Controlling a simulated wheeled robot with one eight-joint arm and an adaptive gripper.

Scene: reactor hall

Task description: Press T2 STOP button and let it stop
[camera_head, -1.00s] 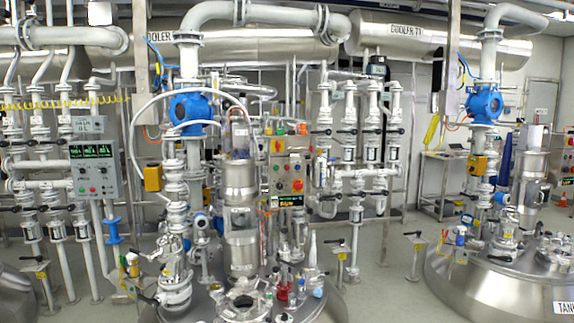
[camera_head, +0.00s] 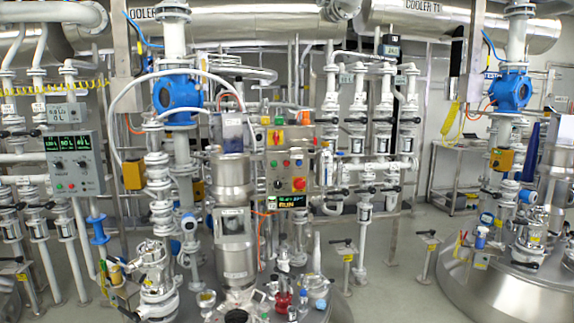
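A grey control panel (camera_head: 288,160) stands near the middle of the head view, behind the centre tank. It carries small coloured buttons, a black rotary knob and a larger red button (camera_head: 298,183) on a yellow base at lower right. A small display (camera_head: 286,202) with green and yellow characters sits below it; its lower line appears to read RUN. The button labels are too small to read, so I cannot tell which one is T2 STOP. My gripper is not in view.
The centre tank's top, with a steel column (camera_head: 234,200) and several fittings, stands in front of the panel. Another grey panel (camera_head: 73,162) with displays is at the left. A large tank (camera_head: 500,285) is at the right. Grey floor (camera_head: 390,285) shows between the tanks.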

